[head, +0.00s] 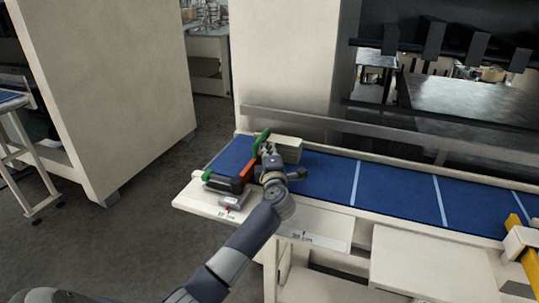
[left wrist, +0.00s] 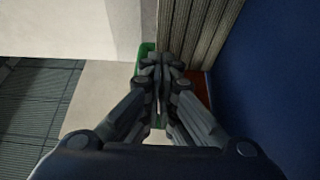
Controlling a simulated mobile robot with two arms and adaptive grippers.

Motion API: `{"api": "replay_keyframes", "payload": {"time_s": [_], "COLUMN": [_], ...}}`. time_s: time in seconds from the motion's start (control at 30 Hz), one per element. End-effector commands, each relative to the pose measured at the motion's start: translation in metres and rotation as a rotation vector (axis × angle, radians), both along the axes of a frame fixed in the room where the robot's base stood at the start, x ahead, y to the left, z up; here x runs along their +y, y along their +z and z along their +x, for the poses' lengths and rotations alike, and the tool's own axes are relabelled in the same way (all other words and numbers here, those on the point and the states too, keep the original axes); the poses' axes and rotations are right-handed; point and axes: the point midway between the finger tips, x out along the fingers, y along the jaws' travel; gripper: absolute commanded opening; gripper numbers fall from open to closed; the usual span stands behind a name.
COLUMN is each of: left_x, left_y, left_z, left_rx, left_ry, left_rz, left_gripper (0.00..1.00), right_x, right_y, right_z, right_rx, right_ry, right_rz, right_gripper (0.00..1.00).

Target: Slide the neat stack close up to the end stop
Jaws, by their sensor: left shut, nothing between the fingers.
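The stack (head: 285,148) is a pale block on the left part of the blue belt, beside the back ledge. In the left wrist view the stack (left wrist: 197,32) shows many thin, even layers. An orange-red bar with green ends (head: 249,171) stands just left of the stack and looks like the end stop; its green part (left wrist: 145,52) also shows in the left wrist view. My left gripper (head: 268,158) is shut and empty, low at the near side of the stack. In the left wrist view its fingertips (left wrist: 163,65) are close to the stack; contact cannot be told.
The blue belt (head: 400,195) runs clear to the right, with thin pale lines across it. A dark grey part (head: 222,183) lies at the belt's left end. A beige machine wall (head: 290,65) rises behind. A yellow and white part (head: 527,250) stands at the right edge.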

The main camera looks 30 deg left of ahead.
Motion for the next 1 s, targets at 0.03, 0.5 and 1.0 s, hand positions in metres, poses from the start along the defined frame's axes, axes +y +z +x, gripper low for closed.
{"api": "replay_keyframes", "payload": {"time_s": [0.03,0.5,1.0], "left_x": [0.000,-0.007,-0.013], "left_y": [0.000,0.002,0.000], "left_z": [0.001,0.010,0.014], "left_rx": [0.000,0.002,0.001], "left_ry": [-0.001,-0.001,-0.002], "left_rz": [0.000,-0.003,0.000], "left_gripper": [0.00,0.00,0.00], "right_x": [-0.001,-0.005,-0.005], "right_y": [0.000,0.010,0.014], "right_z": [0.000,-0.001,0.000], "right_rx": [0.001,0.001,0.000], "right_ry": [0.000,-0.001,-0.001], "right_rz": [-0.001,-0.006,-0.005], "right_gripper": [0.40,0.40,0.40]}}
